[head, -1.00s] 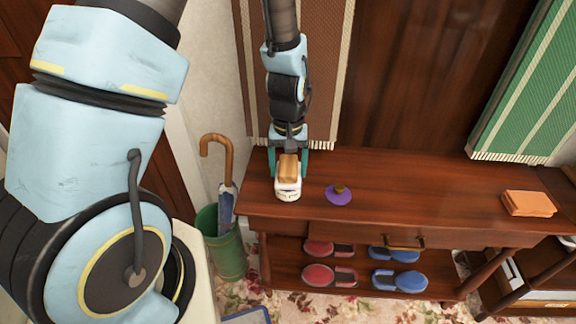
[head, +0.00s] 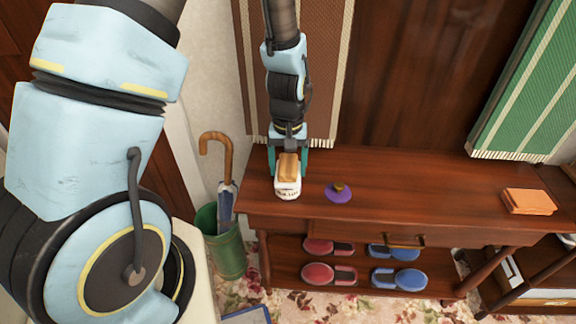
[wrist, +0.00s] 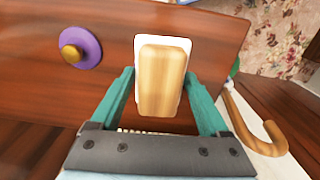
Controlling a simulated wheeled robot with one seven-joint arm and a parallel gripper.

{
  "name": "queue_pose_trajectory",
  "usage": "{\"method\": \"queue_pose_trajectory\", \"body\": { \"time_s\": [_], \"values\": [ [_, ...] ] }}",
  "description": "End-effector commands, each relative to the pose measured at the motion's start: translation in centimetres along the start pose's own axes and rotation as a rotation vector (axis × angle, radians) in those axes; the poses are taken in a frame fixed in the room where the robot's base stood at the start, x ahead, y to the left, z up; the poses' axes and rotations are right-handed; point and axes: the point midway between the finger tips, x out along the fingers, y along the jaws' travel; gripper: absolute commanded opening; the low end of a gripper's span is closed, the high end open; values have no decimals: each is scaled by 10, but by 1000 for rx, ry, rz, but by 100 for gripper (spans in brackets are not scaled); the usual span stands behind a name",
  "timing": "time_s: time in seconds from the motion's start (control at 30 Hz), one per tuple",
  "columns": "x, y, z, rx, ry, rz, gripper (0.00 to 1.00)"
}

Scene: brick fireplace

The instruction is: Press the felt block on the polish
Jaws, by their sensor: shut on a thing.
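My gripper (wrist: 160,90) is shut on a light wooden block (wrist: 163,80), which I take to be the felt block. The block also shows in the head view (head: 288,166), between my teal fingers at the left end of the table. A white piece with dark marks on its front (head: 288,189) lies directly under and in front of the block. I cannot tell whether it is part of the block or a separate thing. A purple disc with a brass knob (head: 338,192) lies on the table to the right, apart from my gripper. I cannot make out any felt face.
The wooden table (head: 430,190) is clear between the purple disc and a stack of orange cloths (head: 527,201). A green bin (head: 220,245) with an umbrella (head: 226,190) stands off its left end. Slippers (head: 330,273) fill the lower shelf. Rugs hang behind.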

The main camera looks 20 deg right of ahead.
Motion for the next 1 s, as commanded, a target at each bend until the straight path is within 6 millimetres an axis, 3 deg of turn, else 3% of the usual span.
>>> {"method": "queue_pose_trajectory", "body": {
  "time_s": [1.0],
  "values": [
    [7,0,0,0,0,0,35]
  ]
}}
